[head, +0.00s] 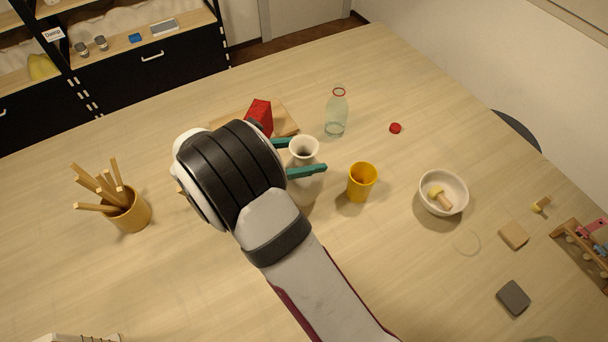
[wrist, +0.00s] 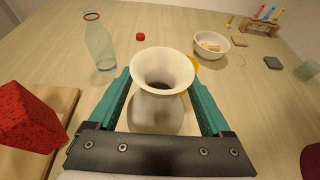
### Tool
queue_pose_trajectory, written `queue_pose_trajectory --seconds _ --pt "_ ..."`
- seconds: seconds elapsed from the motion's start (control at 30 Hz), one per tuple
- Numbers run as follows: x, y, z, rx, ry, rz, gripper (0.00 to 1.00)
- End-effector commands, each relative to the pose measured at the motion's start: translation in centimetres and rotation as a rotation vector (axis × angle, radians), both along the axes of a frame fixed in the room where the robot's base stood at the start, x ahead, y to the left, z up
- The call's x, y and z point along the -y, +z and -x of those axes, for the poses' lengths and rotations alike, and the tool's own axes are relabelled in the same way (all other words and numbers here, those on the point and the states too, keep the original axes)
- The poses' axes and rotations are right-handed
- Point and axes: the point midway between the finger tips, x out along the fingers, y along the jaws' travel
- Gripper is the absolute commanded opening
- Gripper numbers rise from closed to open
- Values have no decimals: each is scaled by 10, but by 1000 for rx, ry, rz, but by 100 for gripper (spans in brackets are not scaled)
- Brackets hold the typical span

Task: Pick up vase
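The cream-white vase (head: 304,149) stands upright on the table, with a flared rim and a narrow neck above a rounder body. In the wrist view the vase (wrist: 163,68) sits between the two green fingers of my gripper (wrist: 160,88). In the head view my gripper (head: 308,156) has one finger on the far side of the vase and one on the near side, just below its rim. The fingers are spread, with a visible gap at the right finger in the wrist view. The vase's lower body is partly hidden by a finger and my arm.
A yellow cup (head: 362,183) stands close to the vase's right. A clear bottle (head: 336,115) is behind, and a red block (head: 259,115) is on a wooden board (head: 287,122). A white bowl (head: 443,206) is further right; a tool holder (head: 131,214) is left.

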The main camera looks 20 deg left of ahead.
Motion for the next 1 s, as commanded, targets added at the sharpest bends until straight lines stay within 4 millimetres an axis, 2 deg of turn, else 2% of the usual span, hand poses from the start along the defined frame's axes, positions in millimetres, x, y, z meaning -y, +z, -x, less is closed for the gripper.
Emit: queue_pose_trajectory --seconds 0.03,0.07,0.43,0.87,0.93,1.0 --pt "0 0 0 0 0 0 72" --pt "0 0 0 0 0 0 66" --pt "0 0 0 0 0 0 0" --pt "0 1 0 1 0 -1 0" --pt "-1 5 0 1 -1 -1 0" --pt "-1 17 0 4 -1 -3 0"
